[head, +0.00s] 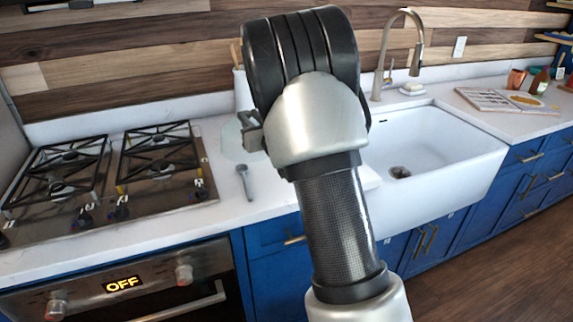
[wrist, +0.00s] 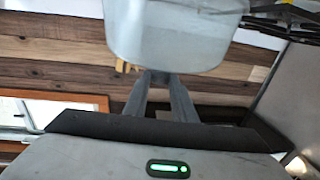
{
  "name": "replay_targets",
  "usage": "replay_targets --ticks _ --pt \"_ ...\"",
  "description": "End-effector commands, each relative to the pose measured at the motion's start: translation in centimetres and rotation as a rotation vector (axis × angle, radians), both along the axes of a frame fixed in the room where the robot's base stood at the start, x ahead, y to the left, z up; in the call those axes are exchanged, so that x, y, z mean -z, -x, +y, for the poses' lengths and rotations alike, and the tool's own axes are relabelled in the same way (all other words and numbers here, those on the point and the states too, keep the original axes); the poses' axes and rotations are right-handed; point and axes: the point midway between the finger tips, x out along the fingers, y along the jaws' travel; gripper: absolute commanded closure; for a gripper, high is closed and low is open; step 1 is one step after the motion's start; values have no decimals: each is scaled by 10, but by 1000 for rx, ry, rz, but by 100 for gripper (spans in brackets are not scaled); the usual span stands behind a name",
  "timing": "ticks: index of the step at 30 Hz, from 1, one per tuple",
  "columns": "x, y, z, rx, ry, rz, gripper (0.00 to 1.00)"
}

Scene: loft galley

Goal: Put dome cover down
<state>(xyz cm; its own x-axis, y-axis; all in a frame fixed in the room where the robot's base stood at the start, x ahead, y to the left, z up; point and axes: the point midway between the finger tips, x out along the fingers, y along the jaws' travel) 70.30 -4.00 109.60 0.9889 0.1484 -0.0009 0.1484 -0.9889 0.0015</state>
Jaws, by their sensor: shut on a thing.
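The dome cover (wrist: 178,40) is a pale, see-through bowl-like shape at the top of the wrist view. My gripper (wrist: 160,78) is shut on it, with both fingers meeting at its near edge. In the head view the dome cover (head: 232,141) shows only in part, as a faint clear shape left of my arm, over the counter between the stove and the sink. My gripper (head: 250,130) is mostly hidden there by my own arm. I cannot tell whether the dome touches the counter.
A grey spoon-like utensil (head: 245,182) lies on the white counter. A gas stove (head: 160,185) is at left, and a white sink (head: 440,150) with a tall faucet (head: 390,50) is at right. A white utensil crock (head: 241,92) stands behind my arm. An open book (head: 495,100) lies farther right.

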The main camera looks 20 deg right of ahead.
Motion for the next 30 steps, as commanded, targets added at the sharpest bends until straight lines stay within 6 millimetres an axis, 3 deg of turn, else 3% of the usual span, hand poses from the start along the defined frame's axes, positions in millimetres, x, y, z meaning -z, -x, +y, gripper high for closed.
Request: replay_targets --ticks 1,4,9,12,17,24,30 --pt "1 -23 -29 -12 5 -9 94" --pt "-8 -54 -77 -41 4 -6 94" --pt "-24 -77 -149 -38 1 -3 94" --pt "-31 -81 -175 -27 -1 -2 94" --pt "-29 -83 -192 -17 -3 1 94" --pt "9 -83 -192 -18 -5 2 94" --pt "29 -83 -192 -17 -4 2 94"
